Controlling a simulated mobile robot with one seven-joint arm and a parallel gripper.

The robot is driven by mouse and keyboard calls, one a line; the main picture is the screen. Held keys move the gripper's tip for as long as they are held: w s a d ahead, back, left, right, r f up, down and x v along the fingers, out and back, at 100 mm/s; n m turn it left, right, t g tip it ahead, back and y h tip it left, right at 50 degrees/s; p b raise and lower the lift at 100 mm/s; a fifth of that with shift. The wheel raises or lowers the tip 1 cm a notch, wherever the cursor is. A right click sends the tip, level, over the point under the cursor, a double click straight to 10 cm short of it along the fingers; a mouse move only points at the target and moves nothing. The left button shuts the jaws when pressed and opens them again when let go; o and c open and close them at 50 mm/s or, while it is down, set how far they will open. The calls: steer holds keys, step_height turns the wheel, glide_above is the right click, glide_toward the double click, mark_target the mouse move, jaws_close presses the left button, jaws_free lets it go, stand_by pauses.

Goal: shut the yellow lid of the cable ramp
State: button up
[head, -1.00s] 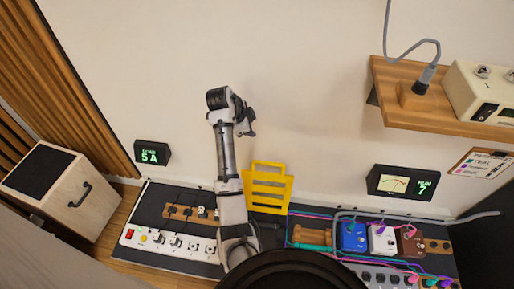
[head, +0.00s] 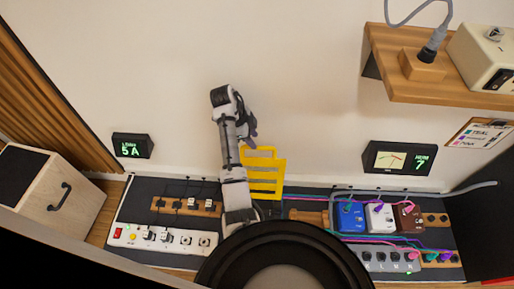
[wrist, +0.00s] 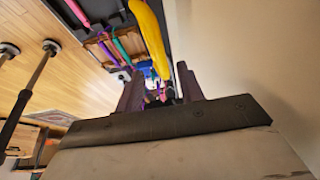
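The yellow lid (head: 264,181) of the cable ramp stands raised, with slots across it, in front of the pale wall in the head view. In the wrist view the yellow lid (wrist: 151,38) shows nearly edge-on, just beyond the fingers. My gripper (head: 251,140) is at the lid's upper left edge; I cannot tell whether it touches. In the wrist view my gripper (wrist: 160,88) has its two dark fingers apart, with nothing seen held between them. The ramp's base is mostly hidden behind my arm and body; coloured cables run out to its right.
Blue (head: 350,216), white (head: 380,217) and brown pedals (head: 410,218) stand to the right on the dark board. A white power strip (head: 165,238) lies at left. A wooden shelf (head: 440,77) juts from the wall at upper right. The wall above the lid is clear.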

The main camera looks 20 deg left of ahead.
steer(key=shift+x, duration=2.2)
jaws_close()
